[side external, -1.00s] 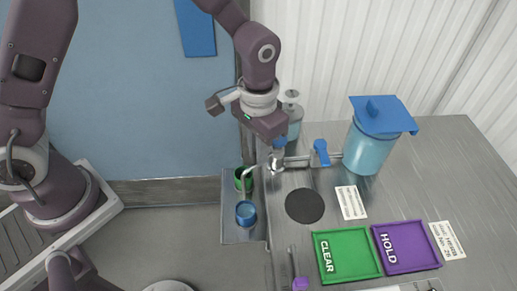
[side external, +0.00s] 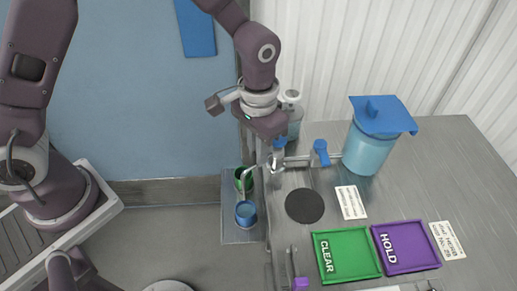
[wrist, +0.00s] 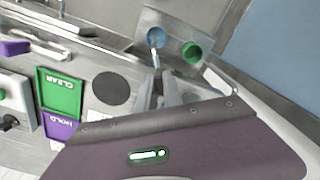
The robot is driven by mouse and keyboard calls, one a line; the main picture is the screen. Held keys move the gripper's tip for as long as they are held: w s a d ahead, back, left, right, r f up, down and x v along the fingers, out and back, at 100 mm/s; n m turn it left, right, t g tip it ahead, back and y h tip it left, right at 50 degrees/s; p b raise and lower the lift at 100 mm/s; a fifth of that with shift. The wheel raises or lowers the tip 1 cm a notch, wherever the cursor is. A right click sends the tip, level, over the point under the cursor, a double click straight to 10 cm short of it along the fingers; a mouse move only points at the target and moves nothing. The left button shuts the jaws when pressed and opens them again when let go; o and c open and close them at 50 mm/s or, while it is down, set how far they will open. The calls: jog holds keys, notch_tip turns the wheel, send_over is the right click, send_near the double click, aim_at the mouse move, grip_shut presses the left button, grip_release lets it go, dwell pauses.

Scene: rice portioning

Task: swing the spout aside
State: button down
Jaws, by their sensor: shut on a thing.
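My gripper (side external: 276,162) points down at the left edge of the steel counter and is shut on the metal spout (side external: 252,170) near its pivot. The spout curves left and down, its tip over or close to the blue cup (side external: 245,213). The green cup (side external: 243,180) stands just behind the blue one. In the wrist view, my fingers (wrist: 158,92) partly hide the spout, and its thin end (wrist: 155,58) reaches toward the blue cup (wrist: 156,38). The green cup (wrist: 191,52) is to the right there. The exact grip point is hidden.
A pipe with a blue valve handle (side external: 321,152) joins the spout to a blue-lidded container (side external: 370,150). A dark disc (side external: 304,206), green CLEAR tray (side external: 318,240) and purple HOLD tray (side external: 436,262) lie on the counter. A pump bottle (side external: 293,118) stands behind my gripper.

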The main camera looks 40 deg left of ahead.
jog(key=shift+a, duration=0.15)
dwell(0.3)
jog(key=w+a+m, duration=0.4)
jog(key=m, duration=1)
jog(key=shift+w+a, duration=0.15)
jog(key=shift+w, duration=0.2)
dwell(0.4)
jog(key=c, duration=1.5)
grip_release()
